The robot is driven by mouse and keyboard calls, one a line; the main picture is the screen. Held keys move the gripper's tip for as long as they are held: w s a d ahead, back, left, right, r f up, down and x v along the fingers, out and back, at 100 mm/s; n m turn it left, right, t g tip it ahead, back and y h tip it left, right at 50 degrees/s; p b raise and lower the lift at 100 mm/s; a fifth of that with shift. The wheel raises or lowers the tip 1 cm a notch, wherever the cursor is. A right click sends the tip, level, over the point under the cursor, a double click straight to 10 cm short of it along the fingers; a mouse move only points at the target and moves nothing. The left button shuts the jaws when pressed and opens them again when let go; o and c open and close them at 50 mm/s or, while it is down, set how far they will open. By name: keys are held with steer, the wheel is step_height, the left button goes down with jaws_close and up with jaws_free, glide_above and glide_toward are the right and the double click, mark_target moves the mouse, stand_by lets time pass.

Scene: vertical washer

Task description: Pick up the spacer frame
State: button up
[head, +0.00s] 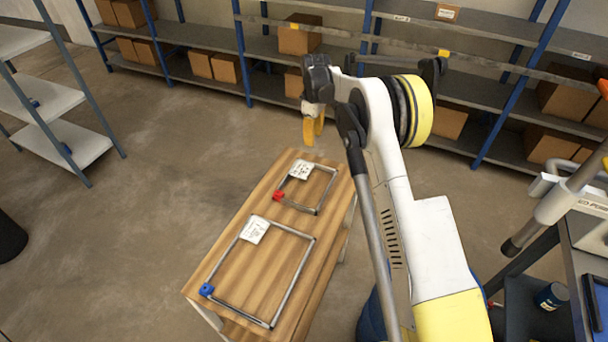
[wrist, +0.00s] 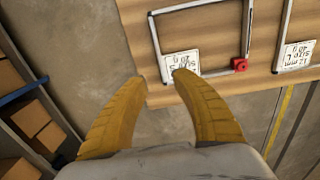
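Two rectangular metal frames lie flat on a wooden table. The smaller frame (head: 317,212) has a red corner block (head: 278,196) and a white label (head: 301,169); it also shows in the wrist view (wrist: 247,27), its label (wrist: 181,66) near my right fingertip. The larger frame (head: 297,275) has a blue corner block (head: 207,290) and a label (head: 254,229); part of it shows in the wrist view (wrist: 282,35). My gripper (head: 313,131) is open and empty, above the table's far end. Its yellow fingers are apart in the wrist view (wrist: 161,83).
The wooden table (head: 222,262) stands on a concrete floor (head: 150,190). Shelving with cardboard boxes (head: 298,40) runs along the back. A grey shelf (head: 60,150) stands at left, and a dark bench (head: 555,265) at right. Floor left of the table is clear.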

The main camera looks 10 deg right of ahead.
mark_target(312, 163)
step_height(312, 163, down, 13)
steer(key=b, duration=0.5)
steer(key=shift+w+r, duration=0.1)
steer(key=shift+r, duration=0.2)
jaws_close()
